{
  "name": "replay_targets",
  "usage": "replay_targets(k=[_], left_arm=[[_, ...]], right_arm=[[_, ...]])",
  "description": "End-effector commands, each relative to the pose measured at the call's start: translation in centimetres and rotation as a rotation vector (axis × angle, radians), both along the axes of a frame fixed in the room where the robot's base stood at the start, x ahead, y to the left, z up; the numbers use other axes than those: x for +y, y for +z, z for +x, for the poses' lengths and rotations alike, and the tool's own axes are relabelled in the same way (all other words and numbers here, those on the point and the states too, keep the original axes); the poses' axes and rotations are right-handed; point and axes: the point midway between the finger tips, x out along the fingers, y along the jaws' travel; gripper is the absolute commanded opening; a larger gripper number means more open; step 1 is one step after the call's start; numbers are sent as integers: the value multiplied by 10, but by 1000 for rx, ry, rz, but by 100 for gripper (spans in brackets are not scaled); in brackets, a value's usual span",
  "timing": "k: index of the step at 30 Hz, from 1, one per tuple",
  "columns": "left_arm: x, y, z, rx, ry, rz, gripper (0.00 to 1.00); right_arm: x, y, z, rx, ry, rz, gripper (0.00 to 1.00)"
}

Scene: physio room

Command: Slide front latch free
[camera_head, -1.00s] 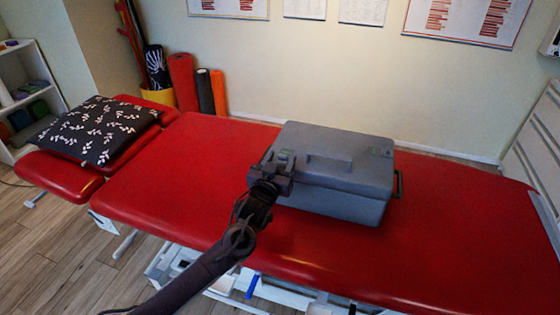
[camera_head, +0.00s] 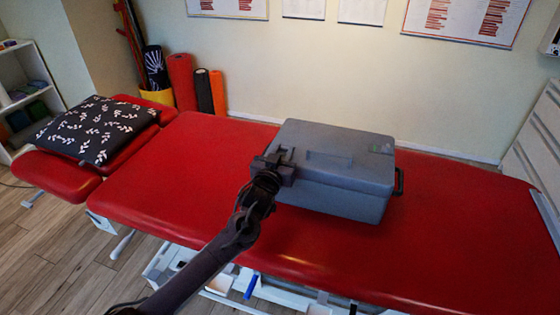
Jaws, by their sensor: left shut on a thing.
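A grey case (camera_head: 340,172) with a closed lid sits on the red treatment table (camera_head: 200,165). My left gripper (camera_head: 279,160) is at the left part of the case's front edge, by the lid seam. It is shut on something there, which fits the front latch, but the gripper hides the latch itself. A dark handle (camera_head: 399,181) shows on the case's right end. My right gripper is not in view.
A dark patterned pillow (camera_head: 95,129) lies on the table's left end. Rolled mats and foam rollers (camera_head: 185,82) stand by the back wall. The table top around the case is clear.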

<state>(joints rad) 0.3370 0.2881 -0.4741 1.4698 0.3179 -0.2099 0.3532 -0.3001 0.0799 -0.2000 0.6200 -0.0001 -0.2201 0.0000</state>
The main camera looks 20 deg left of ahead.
Motion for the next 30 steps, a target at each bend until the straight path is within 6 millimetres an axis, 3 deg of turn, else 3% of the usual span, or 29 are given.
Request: replay_targets(k=[5, 6, 11, 22, 30], left_arm=[[0, -1, -1, 2, 0, 0, 0], [0, -1, -1, 2, 0, 1, 26], [0, -1, -1, 2, 0, 1, 47], [0, -2, -7, 3, 0, 1, 47], [2, -3, -49, 4, -2, 0, 47]], right_arm=[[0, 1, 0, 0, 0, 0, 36], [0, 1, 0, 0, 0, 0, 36], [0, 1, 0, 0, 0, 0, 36], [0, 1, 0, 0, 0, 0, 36], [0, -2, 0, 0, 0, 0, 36]])
